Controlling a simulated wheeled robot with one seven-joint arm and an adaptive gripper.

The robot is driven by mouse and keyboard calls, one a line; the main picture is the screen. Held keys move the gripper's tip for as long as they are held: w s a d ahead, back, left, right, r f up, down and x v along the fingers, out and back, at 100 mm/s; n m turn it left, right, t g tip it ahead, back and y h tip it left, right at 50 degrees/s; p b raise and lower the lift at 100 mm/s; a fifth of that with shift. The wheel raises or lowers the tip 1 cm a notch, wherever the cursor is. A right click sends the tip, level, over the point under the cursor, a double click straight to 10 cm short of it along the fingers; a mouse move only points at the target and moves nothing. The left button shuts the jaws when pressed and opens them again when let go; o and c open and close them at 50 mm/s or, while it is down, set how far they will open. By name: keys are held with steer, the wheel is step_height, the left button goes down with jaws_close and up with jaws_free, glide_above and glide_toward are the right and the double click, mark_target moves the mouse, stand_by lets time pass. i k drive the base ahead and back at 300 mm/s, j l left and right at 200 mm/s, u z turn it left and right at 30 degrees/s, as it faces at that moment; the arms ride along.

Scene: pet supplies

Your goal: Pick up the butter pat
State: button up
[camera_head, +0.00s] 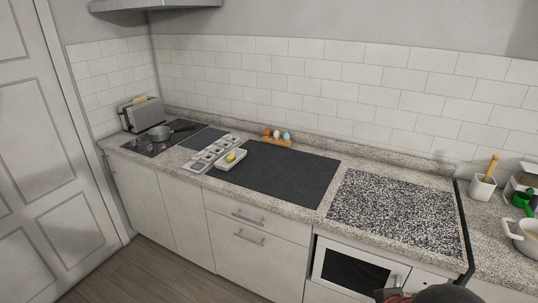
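A small yellow piece (231,157), which looks like the butter pat, sits on a small pale dish (221,166) on the counter, left of the large dark mat. It is too small to make out its exact shape. A dark, rounded part with a bit of red at the bottom right edge seems to be my own arm. My gripper's fingers are not in view, and nothing of mine is near the yellow piece.
Behind are egg-like items in a wooden holder (279,142). A pan (160,132) and toaster (143,114) stand far left. The dark mat (281,175) and speckled board (393,211) are clear.

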mark_target(231, 158)
steer(key=i+j+z, duration=0.85)
steer(key=j+z, duration=0.2)
steer(key=i+j, duration=0.15)
steer(key=j, duration=0.2)
steer(key=i+j, duration=0.15)
steer(key=j, duration=0.15)
steer(key=i+j+z, duration=0.1)
steer(key=j, duration=0.25)
steer(key=i+j, duration=0.35)
steer(key=j, duration=0.3)
